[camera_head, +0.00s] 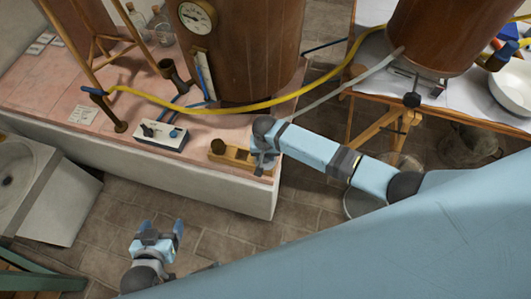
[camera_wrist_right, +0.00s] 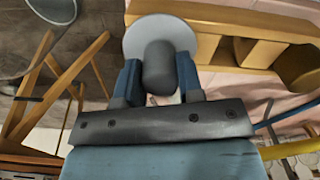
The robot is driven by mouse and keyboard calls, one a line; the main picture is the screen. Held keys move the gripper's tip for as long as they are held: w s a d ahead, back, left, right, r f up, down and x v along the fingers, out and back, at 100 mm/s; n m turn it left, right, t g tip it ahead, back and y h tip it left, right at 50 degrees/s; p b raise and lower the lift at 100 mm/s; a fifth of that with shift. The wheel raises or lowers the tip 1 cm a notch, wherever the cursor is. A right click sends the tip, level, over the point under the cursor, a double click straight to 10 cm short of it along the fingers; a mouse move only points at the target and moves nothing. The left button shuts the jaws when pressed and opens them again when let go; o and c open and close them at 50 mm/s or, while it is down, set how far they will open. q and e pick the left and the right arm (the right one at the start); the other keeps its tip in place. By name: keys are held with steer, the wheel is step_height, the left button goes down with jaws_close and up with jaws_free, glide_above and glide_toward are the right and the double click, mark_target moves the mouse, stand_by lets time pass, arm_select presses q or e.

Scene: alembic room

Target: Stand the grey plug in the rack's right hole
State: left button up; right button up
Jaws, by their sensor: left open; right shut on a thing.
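The grey plug (camera_wrist_right: 158,66) has a rounded dark grey knob and a wide pale disc. My right gripper (camera_wrist_right: 158,82) is shut on its knob, a blue finger on each side. The wooden rack (camera_wrist_right: 222,50) lies beside and behind the disc in the right wrist view; I cannot tell whether plug and rack touch. In the head view the rack (camera_head: 236,154) sits near the pink counter's front edge, with a brown round piece (camera_head: 217,146) at its left end. My right gripper (camera_head: 263,158) is over its right end, hiding the right hole. My left gripper (camera_head: 163,228) is open and empty, above the floor.
A white control box (camera_head: 160,136) stands left of the rack on the counter (camera_head: 100,128). A large copper-brown vessel (camera_head: 250,50) rises behind. A yellow hose (camera_head: 200,108) and a grey hose (camera_head: 340,87) run close above. A draped table (camera_head: 450,95) stands at right.

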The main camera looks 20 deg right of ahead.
steer(key=shift+f, duration=0.1)
steer(key=o, duration=1)
steer(key=shift+r+p, duration=0.45)
steer(key=shift+p, duration=0.1)
steer(key=shift+r+p, duration=0.95)
steer(key=shift+p, duration=0.2)
steer(key=shift+r+p, duration=1.2)
steer(key=shift+p, duration=0.15)
steer(key=shift+r+p, duration=0.9)
steer(key=shift+p, duration=0.2)
